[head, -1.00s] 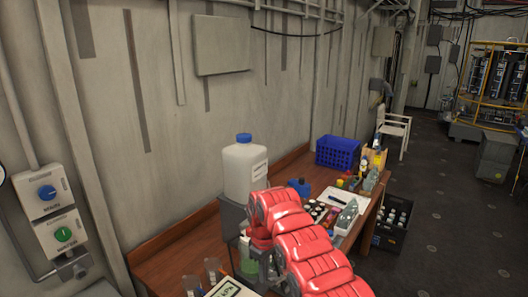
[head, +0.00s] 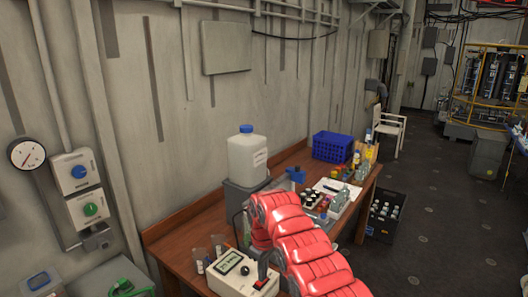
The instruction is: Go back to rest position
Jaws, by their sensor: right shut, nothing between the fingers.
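My right arm (head: 300,240), with red padded covers, comes in from the bottom and reaches over the wooden workbench. My right gripper (head: 247,232) is at the arm's far end, mostly hidden behind the red cover. It is shut and empty, in front of the grey block under the white jug. My left gripper is out of the picture.
The bench (head: 185,245) holds a white jug (head: 247,158), a meter box (head: 240,275), small beakers (head: 200,258), a blue crate (head: 332,147) and a tray of bottles. A black crate (head: 384,218) stands on the floor. Wall switches (head: 78,172) are at left.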

